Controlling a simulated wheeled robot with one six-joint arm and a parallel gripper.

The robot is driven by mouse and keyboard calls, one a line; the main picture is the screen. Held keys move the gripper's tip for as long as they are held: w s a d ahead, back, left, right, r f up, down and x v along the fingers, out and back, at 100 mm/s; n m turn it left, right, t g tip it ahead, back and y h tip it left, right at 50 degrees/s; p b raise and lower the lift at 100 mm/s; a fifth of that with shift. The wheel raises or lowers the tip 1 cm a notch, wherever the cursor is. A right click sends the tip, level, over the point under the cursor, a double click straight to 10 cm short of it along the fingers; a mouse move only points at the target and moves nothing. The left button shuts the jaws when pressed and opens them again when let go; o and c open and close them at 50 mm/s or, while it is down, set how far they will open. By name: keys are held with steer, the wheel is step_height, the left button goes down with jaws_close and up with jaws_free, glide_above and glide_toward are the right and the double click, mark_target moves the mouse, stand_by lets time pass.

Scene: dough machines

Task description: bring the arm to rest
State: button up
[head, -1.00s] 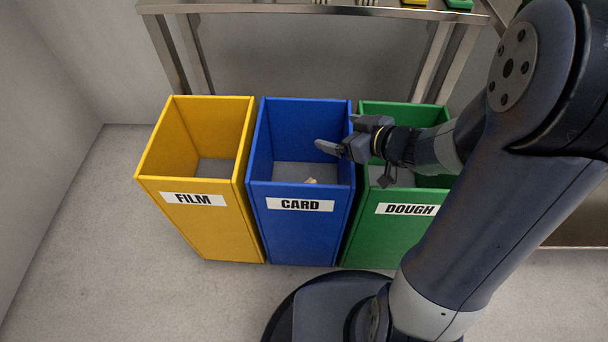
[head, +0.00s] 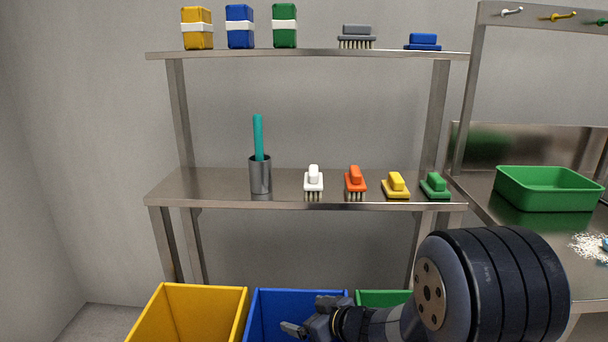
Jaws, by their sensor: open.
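My gripper (head: 297,328) is at the bottom of the head view, in front of the blue bin (head: 262,297) and near its opening. Its jaws are open and I see nothing between them. My arm reaches in from the lower right and covers part of the green bin (head: 375,296). The inside of the blue bin is mostly cut off by the lower edge of the picture.
A yellow bin (head: 187,290) stands left of the blue one. Behind the bins, a steel shelf (head: 225,187) holds several brushes and a metal cup (head: 260,176). A green tub (head: 548,188) sits on the steel counter at right.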

steer(key=shift+r+p, duration=1.15)
steer(key=shift+r, duration=0.15)
steer(key=shift+f, duration=0.1)
